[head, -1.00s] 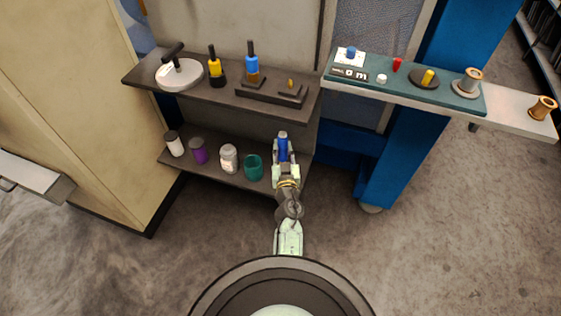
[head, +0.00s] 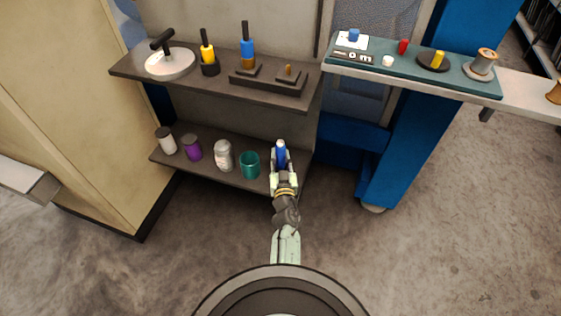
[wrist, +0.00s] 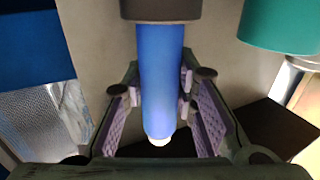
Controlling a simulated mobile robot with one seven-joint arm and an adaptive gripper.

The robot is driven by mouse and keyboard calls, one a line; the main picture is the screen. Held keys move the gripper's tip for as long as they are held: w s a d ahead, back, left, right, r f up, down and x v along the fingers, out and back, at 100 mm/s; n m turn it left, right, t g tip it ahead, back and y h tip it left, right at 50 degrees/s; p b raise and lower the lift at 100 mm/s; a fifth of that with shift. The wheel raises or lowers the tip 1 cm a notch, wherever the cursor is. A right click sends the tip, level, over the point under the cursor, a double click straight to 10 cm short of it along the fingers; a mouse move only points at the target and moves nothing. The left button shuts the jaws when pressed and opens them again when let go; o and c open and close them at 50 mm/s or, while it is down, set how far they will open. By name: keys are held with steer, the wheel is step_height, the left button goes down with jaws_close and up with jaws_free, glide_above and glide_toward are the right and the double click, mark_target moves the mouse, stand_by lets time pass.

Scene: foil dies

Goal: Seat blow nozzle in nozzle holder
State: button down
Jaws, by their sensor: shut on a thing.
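My gripper (head: 282,172) is shut on a blue cylinder (head: 281,150), which I take to be the blow nozzle. It is in front of the lower shelf's right end. In the wrist view the blue cylinder (wrist: 160,75) stands between my gripper's purple finger pads (wrist: 165,105), with a dark collar at the top of the picture and a pale tip at the bottom. On the upper shelf, a dark two-part block (head: 268,84) bears a blue tool (head: 247,48) with a black top at its left and a small orange peg (head: 288,70) at its right. Which part is the nozzle holder I cannot tell.
A yellow tool (head: 207,53) in a black base and a white disc (head: 170,65) share the upper shelf (head: 215,85). A teal cup (head: 250,166) and jars stand on the lower shelf, left of my gripper. A teal-topped ledge (head: 470,85) with small items is at right.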

steer(key=shift+r, duration=0.15)
steer(key=shift+f, duration=0.25)
steer(key=c, duration=1.3)
jaws_free()
